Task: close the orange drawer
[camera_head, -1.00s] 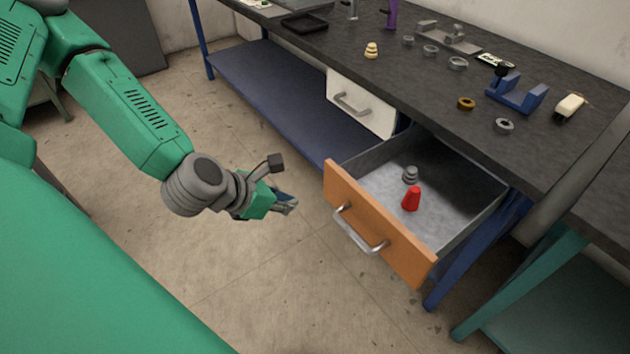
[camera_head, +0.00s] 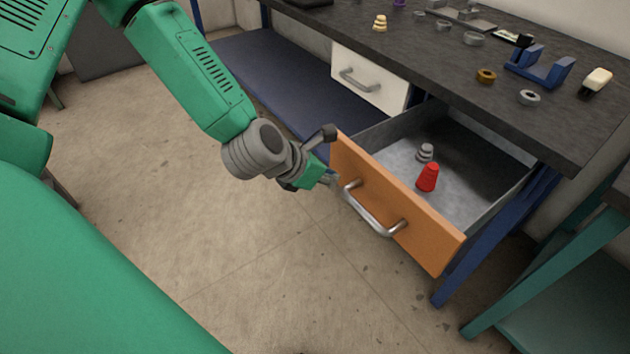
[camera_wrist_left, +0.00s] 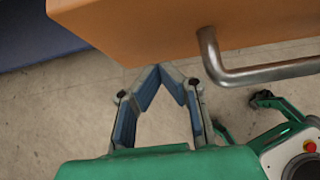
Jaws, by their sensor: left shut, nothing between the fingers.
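The orange drawer (camera_head: 398,205) stands pulled out from under the workbench, with a grey metal handle (camera_head: 370,212) on its front. It holds a red tapered piece (camera_head: 428,178) and a small grey stacked piece (camera_head: 425,152). My left gripper (camera_head: 334,178) is shut and empty, close to the left part of the drawer front, near the handle's left end. In the left wrist view the left fingertips (camera_wrist_left: 158,68) meet just by the edge of the orange front (camera_wrist_left: 150,25), left of the handle (camera_wrist_left: 265,72); contact cannot be told. My right gripper is not in view.
A shut white drawer (camera_head: 370,80) is to the left of the orange one. The dark benchtop (camera_head: 420,60) carries rings, a blue holder (camera_head: 540,68) and a cream stacked piece (camera_head: 380,23). A teal-legged table (camera_head: 545,270) stands at right. The floor before the drawer is clear.

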